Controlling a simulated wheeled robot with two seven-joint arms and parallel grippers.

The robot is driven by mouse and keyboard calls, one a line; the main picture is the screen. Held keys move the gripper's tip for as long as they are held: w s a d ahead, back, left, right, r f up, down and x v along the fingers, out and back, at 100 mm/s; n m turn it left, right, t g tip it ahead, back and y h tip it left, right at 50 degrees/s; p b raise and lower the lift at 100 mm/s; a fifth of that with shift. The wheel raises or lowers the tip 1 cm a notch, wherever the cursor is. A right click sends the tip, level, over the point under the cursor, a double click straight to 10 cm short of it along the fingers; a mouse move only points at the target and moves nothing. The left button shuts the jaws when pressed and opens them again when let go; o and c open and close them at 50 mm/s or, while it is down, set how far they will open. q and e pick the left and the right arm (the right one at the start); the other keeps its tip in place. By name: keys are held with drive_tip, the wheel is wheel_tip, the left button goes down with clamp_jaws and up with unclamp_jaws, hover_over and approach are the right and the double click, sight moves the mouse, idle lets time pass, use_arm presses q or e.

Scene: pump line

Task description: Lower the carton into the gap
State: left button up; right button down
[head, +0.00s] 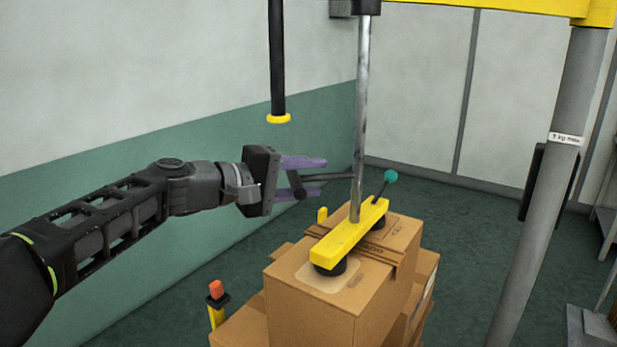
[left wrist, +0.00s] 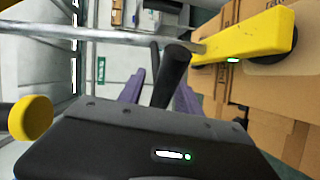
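A brown carton (head: 312,312) sits under a yellow lifting beam (head: 350,235) with black suction cups, on a metal pole (head: 362,120). The front cup meets the carton's top. Other cartons stand close around and behind it; I cannot make out the gap or whether the carton hangs free. My left gripper (head: 304,178) is open, its purple fingers apart on either side of a black handle (left wrist: 172,75), which a side bar joins to the pole. In the left wrist view, space shows between the handle and one finger. My right gripper is not in view.
A black rod with a yellow end (head: 278,118) hangs above my left gripper. A teal-knobbed lever (head: 390,177) rises from the beam. A yellow post with an orange top (head: 216,290) stands left of the cartons. A grey column (head: 548,190) stands at right, with green floor between.

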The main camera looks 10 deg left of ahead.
use_arm(q)
clamp_jaws()
idle(1.2)
